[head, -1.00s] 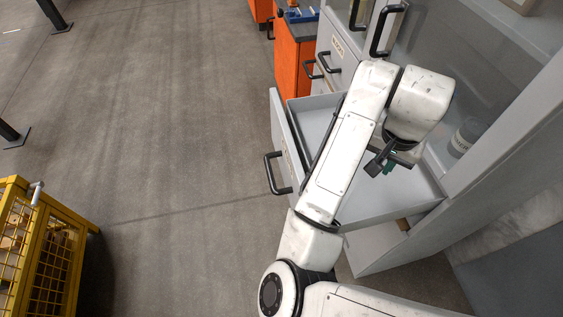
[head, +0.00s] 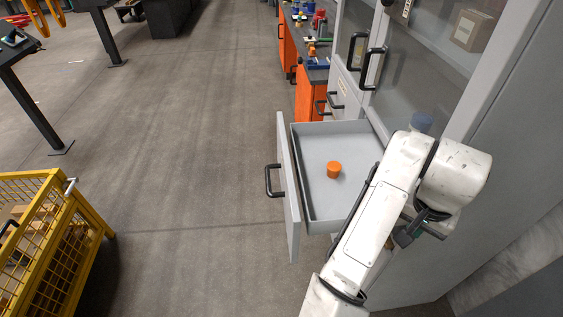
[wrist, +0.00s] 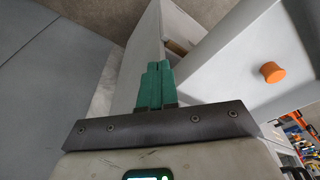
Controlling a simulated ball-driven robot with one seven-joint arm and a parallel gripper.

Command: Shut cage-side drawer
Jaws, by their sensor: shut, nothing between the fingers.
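The grey drawer (head: 312,206) is pulled out of the grey cabinet (head: 452,150) on the side facing the yellow cage. A black bar handle (head: 272,181) is on its front panel. A small orange cylinder (head: 334,169) stands inside the drawer and also shows in the wrist view (wrist: 271,72). My gripper (head: 408,234) is to the right of the drawer, near the cabinet, away from the handle. In the wrist view its green fingers (wrist: 155,84) are together and hold nothing. My arm hides the drawer's near right corner.
A yellow mesh cage (head: 50,235) stands on the floor at the lower left. Orange drawer units (head: 311,95) with tools on top stand beyond the cabinet. A dark table (head: 30,100) is at the upper left. The floor left of the drawer is clear.

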